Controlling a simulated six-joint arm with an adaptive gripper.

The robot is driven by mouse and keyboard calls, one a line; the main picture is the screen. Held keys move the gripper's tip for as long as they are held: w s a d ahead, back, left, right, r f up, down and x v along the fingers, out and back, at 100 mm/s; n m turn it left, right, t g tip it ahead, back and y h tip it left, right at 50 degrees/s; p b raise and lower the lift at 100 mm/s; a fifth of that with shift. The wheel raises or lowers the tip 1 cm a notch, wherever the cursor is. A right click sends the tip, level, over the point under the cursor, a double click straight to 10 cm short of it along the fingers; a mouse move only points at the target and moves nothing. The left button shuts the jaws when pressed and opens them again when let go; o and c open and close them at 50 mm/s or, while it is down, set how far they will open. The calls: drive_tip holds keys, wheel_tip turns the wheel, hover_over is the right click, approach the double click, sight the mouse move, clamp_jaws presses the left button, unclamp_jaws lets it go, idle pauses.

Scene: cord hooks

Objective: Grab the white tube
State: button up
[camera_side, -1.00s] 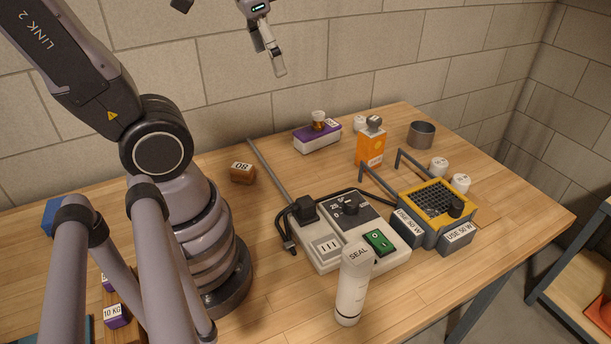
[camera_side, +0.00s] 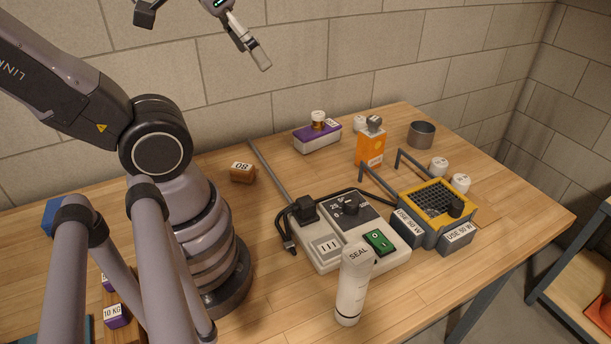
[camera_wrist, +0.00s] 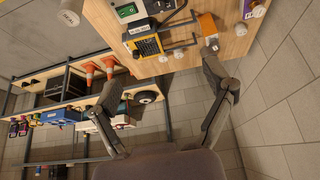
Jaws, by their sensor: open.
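The white tube (camera_side: 352,290) stands upright near the front edge of the table, with a SEAL label on its cap. It also shows at the top left of the wrist view (camera_wrist: 72,8), partly cut off by the frame edge. My gripper (camera_side: 204,38) is high above the table at the top of the side view, far up and to the left of the tube. Its two fingers are spread wide with nothing between them, as the wrist view also shows (camera_wrist: 160,68).
A grey power box (camera_side: 330,250) with a green switch and a black cord sits just behind the tube. A yellow-topped grey unit (camera_side: 440,203) is to its right. An orange box (camera_side: 370,146) and a metal cup (camera_side: 421,134) stand farther back. The air around my gripper is clear.

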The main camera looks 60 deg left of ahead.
sight(354, 275)
idle(0.3)
drive_tip(key=w+d+f+n+g+h, duration=0.2)
drive_tip(key=f+n+h, duration=0.3)
drive_tip(key=f, duration=0.5)
drive_tip(key=w+d+f+n+g+h, duration=0.2)
drive_tip(key=f+n+h, duration=0.4)
drive_tip(key=f, duration=0.3)
drive_tip(key=w+d+f+n+g+h, duration=0.2)
drive_tip(key=f+n+h, duration=0.3)
drive_tip(key=f, duration=0.5)
drive_tip(key=shift+w+f+n+g+h, duration=0.2)
drive_tip(key=shift+w+g+h, duration=0.1)
drive_tip(key=shift+w+h, duration=0.15)
drive_tip(key=shift+w+f+n+g+h, duration=0.2)
drive_tip(key=shift+w+g+h, duration=0.1)
drive_tip(key=shift+w+h, duration=0.15)
drive_tip(key=shift+d+f, duration=0.15)
drive_tip(key=d, duration=0.9)
drive_tip(key=s+d, duration=0.1)
drive_tip(key=d, duration=0.3)
drive_tip(key=shift+d, duration=0.3)
drive_tip(key=shift+c, duration=0.3)
drive_tip(key=c, duration=1.3)
